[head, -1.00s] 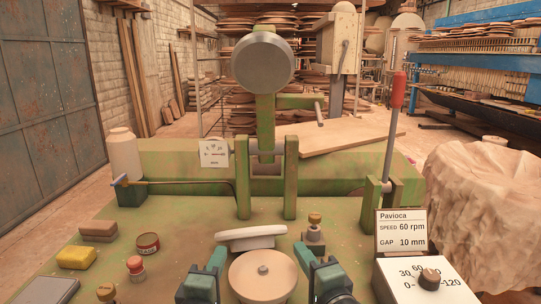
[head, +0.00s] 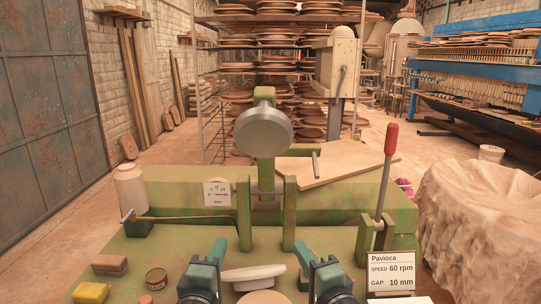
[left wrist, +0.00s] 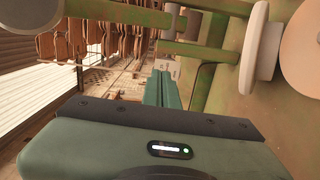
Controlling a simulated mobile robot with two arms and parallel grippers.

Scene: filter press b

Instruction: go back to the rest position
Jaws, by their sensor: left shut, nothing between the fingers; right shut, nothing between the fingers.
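My left gripper (head: 219,246) and my right gripper (head: 302,248) show at the bottom middle of the head view, their green fingers pointing forward. They are apart, on either side of a whitish disc (head: 253,273) that lies between and below them. Both are shut and empty. In the left wrist view my left gripper's fingers (left wrist: 168,90) are together with nothing between them. The green press stands ahead, with its grey round weight (head: 263,133) upright over the middle. A second, beige disc (head: 263,297) is cut off at the bottom edge of the head view.
A red-handled lever (head: 390,142) stands at the right, above the Pavioca sign (head: 391,274). A white bottle (head: 131,190), brown block (head: 109,265), yellow sponge (head: 90,293) and tin (head: 156,278) are at the left. A cloth-covered heap (head: 480,225) is at the far right.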

